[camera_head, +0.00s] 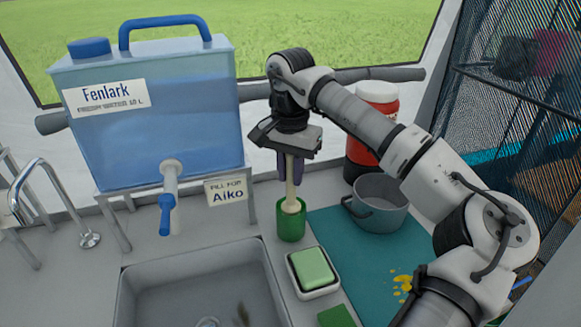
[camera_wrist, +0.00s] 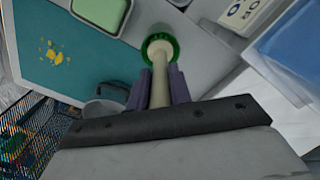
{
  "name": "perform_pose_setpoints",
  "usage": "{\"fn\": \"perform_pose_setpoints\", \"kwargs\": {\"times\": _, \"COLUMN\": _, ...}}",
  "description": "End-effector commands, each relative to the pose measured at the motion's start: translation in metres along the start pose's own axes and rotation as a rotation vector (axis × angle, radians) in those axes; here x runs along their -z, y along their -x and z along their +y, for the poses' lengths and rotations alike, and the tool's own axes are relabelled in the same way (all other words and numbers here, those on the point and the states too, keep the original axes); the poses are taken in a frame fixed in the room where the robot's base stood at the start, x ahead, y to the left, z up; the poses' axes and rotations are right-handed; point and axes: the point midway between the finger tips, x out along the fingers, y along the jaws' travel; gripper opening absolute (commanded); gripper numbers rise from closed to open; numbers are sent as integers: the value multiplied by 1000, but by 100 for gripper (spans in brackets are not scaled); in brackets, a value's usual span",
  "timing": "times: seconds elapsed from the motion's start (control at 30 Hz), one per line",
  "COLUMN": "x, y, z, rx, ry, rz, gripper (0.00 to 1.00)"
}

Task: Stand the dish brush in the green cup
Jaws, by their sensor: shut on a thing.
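The dish brush (camera_head: 290,188) is cream-coloured and hangs upright, head down, from my gripper (camera_head: 291,168). The purple fingers are shut on its handle. The green cup (camera_head: 291,226) stands on the counter right behind the sink, directly below my gripper. The brush's round head sits at the cup's mouth, and its lowest part is hidden. In the wrist view the cup's green rim (camera_wrist: 176,42) rings the brush head (camera_wrist: 158,47), and the handle runs back between my fingers (camera_wrist: 160,88).
A soap dish with green soap (camera_head: 313,267) is in front of the cup. A grey pot (camera_head: 378,203) stands on a teal mat (camera_head: 338,240) with yellow spots. A blue water tank (camera_head: 150,115) is at left, the sink (camera_head: 200,290) in front. A red jug (camera_head: 368,150) stands behind.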

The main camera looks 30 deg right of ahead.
Motion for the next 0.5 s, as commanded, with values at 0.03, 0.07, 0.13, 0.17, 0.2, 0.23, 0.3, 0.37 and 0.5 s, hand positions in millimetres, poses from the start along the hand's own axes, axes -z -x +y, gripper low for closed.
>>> {"fn": "perform_pose_setpoints", "kwargs": {"times": 0.03, "x": 0, "y": -3, "z": 0, "rx": 0, "ry": 0, "rz": 0, "gripper": 0}}
{"fn": "perform_pose_setpoints", "kwargs": {"times": 0.07, "x": 0, "y": -4, "z": 0, "rx": 0, "ry": 0, "rz": 0, "gripper": 0}}
{"fn": "perform_pose_setpoints", "kwargs": {"times": 0.13, "x": 0, "y": -5, "z": 0, "rx": 0, "ry": 0, "rz": 0, "gripper": 0}}
{"fn": "perform_pose_setpoints", "kwargs": {"times": 0.17, "x": 0, "y": -5, "z": 0, "rx": 0, "ry": 0, "rz": 1, "gripper": 0}}
{"fn": "perform_pose_setpoints", "kwargs": {"times": 0.2, "x": 0, "y": -5, "z": 0, "rx": 0, "ry": 0, "rz": 1, "gripper": 0}}
{"fn": "perform_pose_setpoints", "kwargs": {"times": 0.23, "x": 0, "y": -5, "z": 0, "rx": 0, "ry": 0, "rz": 1, "gripper": 0}}
{"fn": "perform_pose_setpoints", "kwargs": {"times": 0.3, "x": 0, "y": -5, "z": 0, "rx": 0, "ry": 0, "rz": 1, "gripper": 0}}
{"fn": "perform_pose_setpoints", "kwargs": {"times": 0.37, "x": 0, "y": -5, "z": 0, "rx": 0, "ry": 0, "rz": 1, "gripper": 0}}
{"fn": "perform_pose_setpoints", "kwargs": {"times": 0.5, "x": 0, "y": -4, "z": 0, "rx": 0, "ry": 0, "rz": 1, "gripper": 36}}
